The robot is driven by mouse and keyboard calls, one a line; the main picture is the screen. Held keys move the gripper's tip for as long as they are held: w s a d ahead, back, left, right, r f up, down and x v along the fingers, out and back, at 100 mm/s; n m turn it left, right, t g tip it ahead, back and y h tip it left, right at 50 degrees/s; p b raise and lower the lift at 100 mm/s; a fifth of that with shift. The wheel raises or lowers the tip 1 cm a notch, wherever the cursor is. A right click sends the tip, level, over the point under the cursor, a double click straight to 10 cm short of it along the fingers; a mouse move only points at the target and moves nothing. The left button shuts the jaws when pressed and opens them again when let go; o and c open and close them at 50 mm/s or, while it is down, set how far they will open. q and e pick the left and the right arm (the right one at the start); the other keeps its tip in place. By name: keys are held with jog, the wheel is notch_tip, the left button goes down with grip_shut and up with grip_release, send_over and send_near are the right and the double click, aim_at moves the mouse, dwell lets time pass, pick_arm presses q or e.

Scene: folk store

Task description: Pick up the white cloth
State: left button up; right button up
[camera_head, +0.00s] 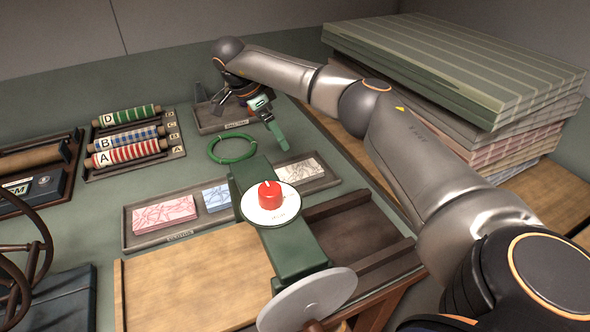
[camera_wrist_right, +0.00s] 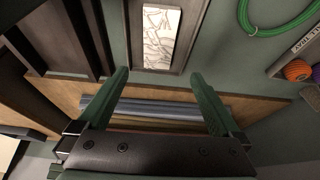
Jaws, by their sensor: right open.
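The white cloth (camera_head: 300,171) is a flat white folded piece with faint line patterns. It lies at the right end of a long dark tray (camera_head: 150,238), just right of the green machine arm. In the right wrist view the white cloth (camera_wrist_right: 157,38) lies in its compartment, ahead of the fingertips. My right gripper (camera_head: 274,128) hangs behind and above the cloth, apart from it. In the right wrist view its two green fingers (camera_wrist_right: 160,78) are wide apart with nothing between them. My left gripper is out of view.
A red knob (camera_head: 269,195) on a white dial tops the green machine arm (camera_head: 285,245). Pink (camera_head: 164,214) and blue (camera_head: 217,197) cloths share the tray. A green cord ring (camera_head: 232,147) lies behind. Stacked fabric boards (camera_head: 470,75) stand at right. Lettered rolls (camera_head: 125,153) are at left.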

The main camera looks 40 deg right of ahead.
notch_tip(320, 180, down, 3)
jog(key=b, duration=0.1)
send_over(295, 172)
jog(key=w+a, duration=0.1)
jog(key=a, duration=0.2)
jog(key=f, duration=0.5)
jog(key=shift+d+f, duration=0.25)
jog(key=shift+f, duration=0.1)
jog(key=x, duration=0.5)
jog(key=shift+s+f, duration=0.15)
jog(key=c, duration=1.2)
